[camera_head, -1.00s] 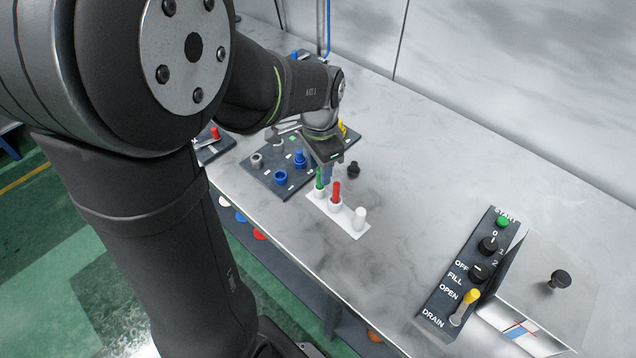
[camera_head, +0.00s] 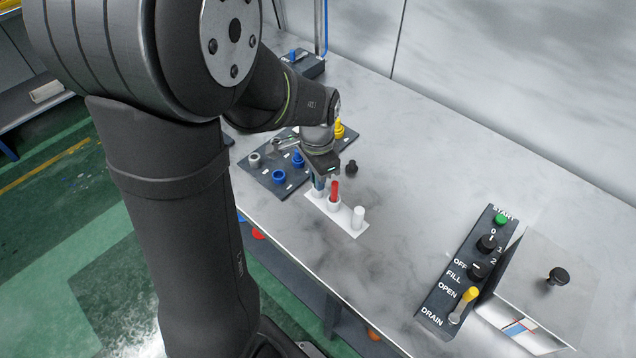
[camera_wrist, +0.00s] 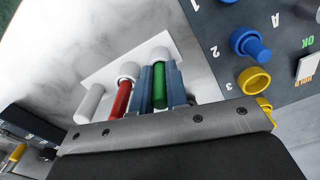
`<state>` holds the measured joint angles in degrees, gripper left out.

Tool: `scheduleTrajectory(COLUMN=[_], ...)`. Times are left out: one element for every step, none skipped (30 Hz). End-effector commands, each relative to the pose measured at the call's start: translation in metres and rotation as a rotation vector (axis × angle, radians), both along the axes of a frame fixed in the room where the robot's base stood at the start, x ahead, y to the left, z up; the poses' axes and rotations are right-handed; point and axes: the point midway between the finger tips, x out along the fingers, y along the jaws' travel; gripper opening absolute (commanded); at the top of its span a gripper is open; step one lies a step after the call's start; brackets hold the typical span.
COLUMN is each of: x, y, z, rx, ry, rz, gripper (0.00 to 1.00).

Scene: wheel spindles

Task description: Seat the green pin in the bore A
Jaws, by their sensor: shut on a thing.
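The green pin (camera_wrist: 159,88) stands between the two blue fingers of my gripper (camera_wrist: 159,85), which is shut on it. Its far end is at a white socket (camera_wrist: 159,57) of the white rack; I cannot tell how deep it sits. In the head view my gripper (camera_head: 318,182) is low over the rack's far end and mostly hides the green pin. I cannot tell for certain which bore is A.
A red pin (camera_head: 335,188) and a white pin (camera_head: 358,215) stand in the white rack (camera_head: 345,228). A black knob (camera_head: 351,166) is close right of my gripper.

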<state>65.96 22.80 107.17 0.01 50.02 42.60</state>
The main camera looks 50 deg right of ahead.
Motion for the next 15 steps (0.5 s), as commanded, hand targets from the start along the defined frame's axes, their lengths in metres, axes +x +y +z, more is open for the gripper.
scheduleTrajectory(x=[0.000, 0.000, 0.000, 0.000, 0.000, 0.000, 0.000, 0.000, 0.000, 0.000, 0.000, 0.001, 0.000, 0.000, 0.000], y=[0.000, 0.000, 0.000, 0.000, 0.000, -0.001, -0.001, -0.001, -0.001, -0.001, -0.001, -0.001, -0.001, -0.001, -0.001], z=[0.000, 0.000, 0.001, 0.002, 0.004, 0.008, 0.011, 0.015, 0.023, 0.028, 0.035, 0.044, 0.050, 0.056, 0.064], rx=[0.000, 0.000, -0.001, -0.001, -0.001, -0.003, -0.003, -0.004, -0.005, -0.005, -0.005, -0.006, -0.006, -0.006, -0.005], ry=[0.000, 0.000, -0.001, -0.001, -0.001, -0.001, -0.001, -0.002, -0.002, -0.003, -0.002, -0.002, -0.002, -0.002, -0.003], rz=[0.000, 0.000, 0.000, 0.000, 0.000, 0.000, 0.000, 0.000, 0.000, 0.000, 0.000, 0.000, 0.000, 0.000, 0.000], gripper=[0.00, 0.00, 0.00, 0.00, 0.00, 0.00, 0.00, 0.00, 0.00, 0.00, 0.00, 0.00, 0.00, 0.00, 0.00])
